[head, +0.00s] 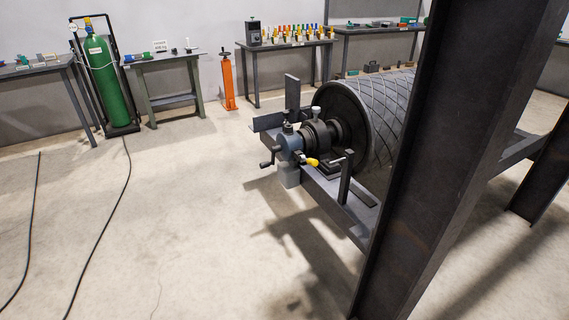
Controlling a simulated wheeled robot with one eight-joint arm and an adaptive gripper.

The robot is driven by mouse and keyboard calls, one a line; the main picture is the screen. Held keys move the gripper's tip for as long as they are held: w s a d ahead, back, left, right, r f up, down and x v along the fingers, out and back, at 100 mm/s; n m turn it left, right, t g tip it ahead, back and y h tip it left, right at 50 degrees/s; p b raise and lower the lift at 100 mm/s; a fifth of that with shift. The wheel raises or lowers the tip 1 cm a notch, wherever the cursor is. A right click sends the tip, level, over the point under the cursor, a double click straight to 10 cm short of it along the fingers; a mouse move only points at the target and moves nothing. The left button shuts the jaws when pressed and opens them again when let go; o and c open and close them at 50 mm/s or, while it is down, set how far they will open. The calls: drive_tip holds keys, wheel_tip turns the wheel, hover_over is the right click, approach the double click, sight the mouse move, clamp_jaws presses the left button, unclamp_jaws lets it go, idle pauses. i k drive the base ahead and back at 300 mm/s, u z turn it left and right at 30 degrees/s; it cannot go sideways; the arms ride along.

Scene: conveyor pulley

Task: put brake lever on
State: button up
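The conveyor pulley (372,108) is a large dark drum with a crosshatched surface, lying on a grey steel frame (345,209). At its near end are a dark bearing housing (318,131) and a blue-grey unit (291,141) with dark handles. A small yellow part (312,162) sits low on this end, by a thin light bar. I cannot tell whether the yellow part belongs to the brake lever, and I cannot pick out the lever for certain. My gripper is not in view.
A big dark steel beam (455,130) hides the pulley's right side. Along the back wall stand a green gas cylinder (108,85), an orange stand (228,82) and benches with tools, including a green-grey bench (167,57). Dark cables cross the left floor; the middle floor is clear.

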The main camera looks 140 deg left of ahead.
sight(314, 162)
drive_tip(key=u, duration=4.6)
drive_tip(key=i, duration=1)
drive_tip(key=u, duration=0.05)
drive_tip(key=k, duration=0.15)
drive_tip(key=z, duration=0.1)
